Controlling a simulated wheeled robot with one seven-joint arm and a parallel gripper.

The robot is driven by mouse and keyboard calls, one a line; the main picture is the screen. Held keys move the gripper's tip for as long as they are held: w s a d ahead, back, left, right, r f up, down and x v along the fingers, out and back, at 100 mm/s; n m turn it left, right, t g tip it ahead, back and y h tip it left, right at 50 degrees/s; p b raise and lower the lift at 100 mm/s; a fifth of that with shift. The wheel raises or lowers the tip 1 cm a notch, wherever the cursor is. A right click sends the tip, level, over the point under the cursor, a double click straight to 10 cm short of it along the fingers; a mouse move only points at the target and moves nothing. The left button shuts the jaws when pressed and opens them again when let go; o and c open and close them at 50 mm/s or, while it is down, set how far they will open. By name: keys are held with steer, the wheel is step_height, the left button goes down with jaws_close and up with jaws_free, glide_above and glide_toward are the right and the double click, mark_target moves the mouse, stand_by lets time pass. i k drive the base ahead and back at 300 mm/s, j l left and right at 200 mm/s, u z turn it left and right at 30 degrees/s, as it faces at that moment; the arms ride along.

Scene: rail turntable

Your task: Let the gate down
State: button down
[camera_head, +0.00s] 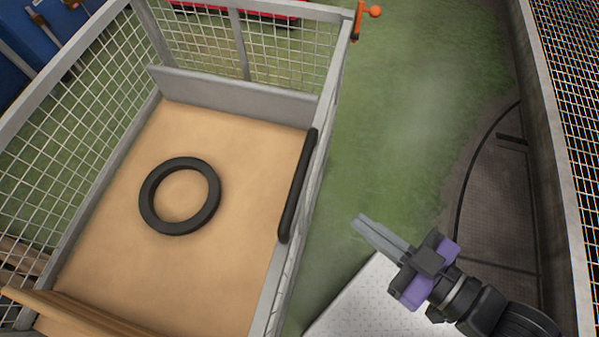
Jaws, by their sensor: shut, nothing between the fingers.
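A grey-framed mesh cage (50,93) with a tan floor stands at left. A mesh panel (285,45) stands upright at its far end, with an orange latch handle (361,20) at its top right corner. This panel looks like the gate, but I cannot be sure. The latch has a round orange knob. My gripper (360,222) is shut and empty, outside the cage on its right. It points up and left, apart from the cage and well short of the latch.
A black ring (148,208) lies on the cage floor. A long black rounded piece (297,188) is along the right wall. A pale plate (365,300) lies below my gripper. A concrete wall with mesh (550,130) bounds the right. Green ground (420,80) between is clear.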

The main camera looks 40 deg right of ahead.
mark_target(271, 302)
steer(key=k+j+z, duration=0.15)
steer(key=k+j+u, duration=0.25)
steer(key=k, duration=0.15)
steer(key=k+j+u, duration=0.25)
steer(key=k, duration=0.15)
